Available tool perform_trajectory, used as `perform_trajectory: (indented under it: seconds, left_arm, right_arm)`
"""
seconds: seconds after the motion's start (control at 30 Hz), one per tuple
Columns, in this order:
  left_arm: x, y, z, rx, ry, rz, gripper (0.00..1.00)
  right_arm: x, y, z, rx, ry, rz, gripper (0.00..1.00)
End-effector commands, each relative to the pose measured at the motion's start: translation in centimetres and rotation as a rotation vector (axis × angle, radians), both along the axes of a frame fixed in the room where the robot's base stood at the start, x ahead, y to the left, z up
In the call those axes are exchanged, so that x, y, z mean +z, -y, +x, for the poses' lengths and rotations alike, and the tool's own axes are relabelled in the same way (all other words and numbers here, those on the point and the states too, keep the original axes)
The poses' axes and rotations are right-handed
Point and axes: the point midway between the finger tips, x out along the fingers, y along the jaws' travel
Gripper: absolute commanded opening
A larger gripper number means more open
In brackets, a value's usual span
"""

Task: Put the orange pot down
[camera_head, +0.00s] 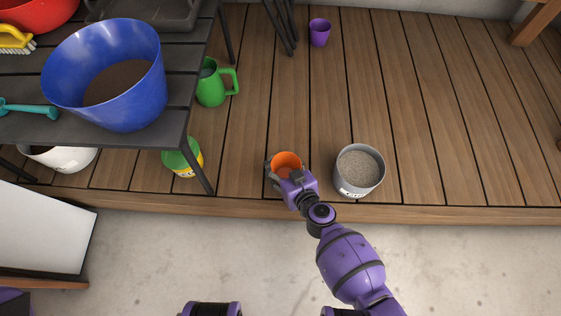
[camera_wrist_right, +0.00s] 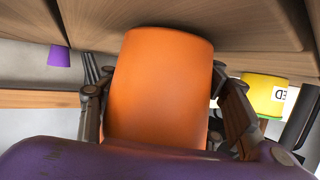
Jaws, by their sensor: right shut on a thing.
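The orange pot (camera_head: 286,160) is at the front part of the wooden deck in the head view, left of a grey bucket. My right gripper (camera_head: 284,174) is shut on it, with one finger on each side. In the right wrist view the orange pot (camera_wrist_right: 160,85) fills the middle between the fingers of my right gripper (camera_wrist_right: 165,105). The pot is close to the deck boards; I cannot tell whether it touches them. My left gripper is not in view.
A grey bucket of granular material (camera_head: 344,184) stands just right of the pot. A green-and-yellow container (camera_head: 181,160), a green jug (camera_head: 212,86) and a dark table (camera_head: 185,120) with a blue tub (camera_head: 130,104) are left. A purple cup (camera_head: 319,34) stands farther back.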

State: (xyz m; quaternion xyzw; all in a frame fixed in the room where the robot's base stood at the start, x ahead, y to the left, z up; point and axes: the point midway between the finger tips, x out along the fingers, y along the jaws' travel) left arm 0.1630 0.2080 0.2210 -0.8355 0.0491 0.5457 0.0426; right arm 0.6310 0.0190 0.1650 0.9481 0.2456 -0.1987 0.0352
Motion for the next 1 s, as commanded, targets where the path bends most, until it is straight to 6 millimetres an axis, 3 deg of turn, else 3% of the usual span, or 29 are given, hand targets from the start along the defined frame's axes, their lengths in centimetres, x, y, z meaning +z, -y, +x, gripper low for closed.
perform_trajectory:
  seconds: [0.27,0.3,0.53,1.0]
  left_arm:
    - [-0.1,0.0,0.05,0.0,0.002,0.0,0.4]
    - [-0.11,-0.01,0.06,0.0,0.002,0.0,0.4]
    - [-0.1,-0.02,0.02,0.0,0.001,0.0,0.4]
    - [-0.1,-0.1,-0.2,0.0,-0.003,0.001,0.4]
  right_arm:
    - [-0.27,0.01,0.2,-0.002,0.001,0.0,0.16]
    - [-0.3,0.0,0.2,-0.002,0.003,-0.001,0.52]
    - [-0.3,-0.13,0.14,0.0,0.001,0.0,0.83]
    - [-0.01,-0.27,-0.01,0.004,0.001,0.002,0.83]
